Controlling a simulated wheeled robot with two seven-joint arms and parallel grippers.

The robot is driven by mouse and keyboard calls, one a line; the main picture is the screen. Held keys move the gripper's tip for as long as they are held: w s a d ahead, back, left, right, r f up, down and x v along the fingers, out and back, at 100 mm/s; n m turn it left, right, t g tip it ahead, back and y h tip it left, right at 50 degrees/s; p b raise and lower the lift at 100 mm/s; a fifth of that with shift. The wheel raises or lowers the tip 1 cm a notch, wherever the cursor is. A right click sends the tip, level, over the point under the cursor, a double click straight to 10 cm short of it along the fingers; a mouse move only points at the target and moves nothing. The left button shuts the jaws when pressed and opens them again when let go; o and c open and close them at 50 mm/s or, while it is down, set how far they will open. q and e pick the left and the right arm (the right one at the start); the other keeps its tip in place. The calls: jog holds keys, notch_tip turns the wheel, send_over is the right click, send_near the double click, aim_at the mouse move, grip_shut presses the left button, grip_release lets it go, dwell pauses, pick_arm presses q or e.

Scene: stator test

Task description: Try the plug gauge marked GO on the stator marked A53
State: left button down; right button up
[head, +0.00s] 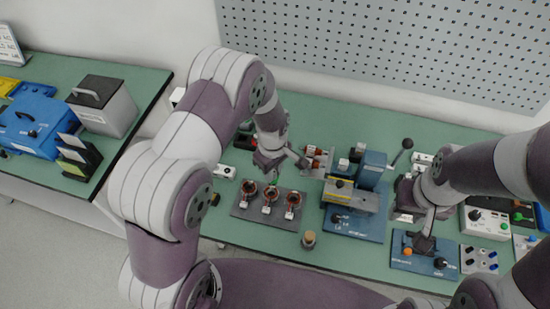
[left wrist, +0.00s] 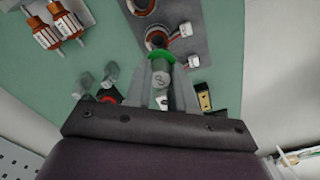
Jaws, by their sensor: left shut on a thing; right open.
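My left gripper (head: 272,166) is shut on a plug gauge with a green collar (left wrist: 161,56). The gauge also shows between the fingers (left wrist: 161,88) in the left wrist view; its pale marking is not clearly legible. Three copper-wound stators, left (head: 250,188), middle (head: 270,194) and right (head: 292,199), sit on a dark tray (head: 243,212) with white tags too small to read. The held gauge is near the tray's back edge. In the left wrist view its green end overlaps one stator (left wrist: 154,33); I cannot tell whether they touch. My right gripper (head: 424,243) is open above a blue control box.
A blue test fixture (head: 350,222) stands right of the tray. The blue control box (head: 410,262) has an orange button. Orange-wound parts (left wrist: 67,20) lie behind the tray. A small cork-coloured cylinder (head: 309,239) stands in front. Green table (head: 245,235) is clear there.

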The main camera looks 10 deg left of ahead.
aim_at(271, 185)
pick_arm(q)
jog(key=shift+f, duration=0.2)
jog(key=shift+w+a+f, duration=0.2)
jog(key=shift+a, duration=0.05)
jog(key=shift+w+a+f+b, duration=0.1)
jog(key=shift+a+f+b, duration=0.15)
jog(key=shift+f+b, duration=0.3)
jog(key=shift+w+a+f+b, duration=0.1)
jog(key=shift+a+f+b, duration=0.15)
jog(key=shift+f+b, duration=0.2)
jog(key=f+b, duration=0.1)
jog(key=d+f+b, duration=0.1)
jog(key=f+b, duration=0.1)
jog(key=shift+s+f, duration=0.15)
jog(key=shift+f, duration=0.15)
jog(key=shift+a, duration=0.3)
pick_arm(e)
jog(key=f, duration=0.3)
jog(key=a+f, duration=0.1)
jog(key=shift+w+a+f, duration=0.1)
jog(key=shift+w+f, duration=0.15)
jog(key=shift+f, duration=0.15)
pick_arm(q)
jog(key=shift+d+f, duration=0.1)
jog(key=shift+d, duration=0.1)
pick_arm(e)
jog(key=shift+f, duration=0.1)
pick_arm(q)
jog(key=shift+f, duration=0.15)
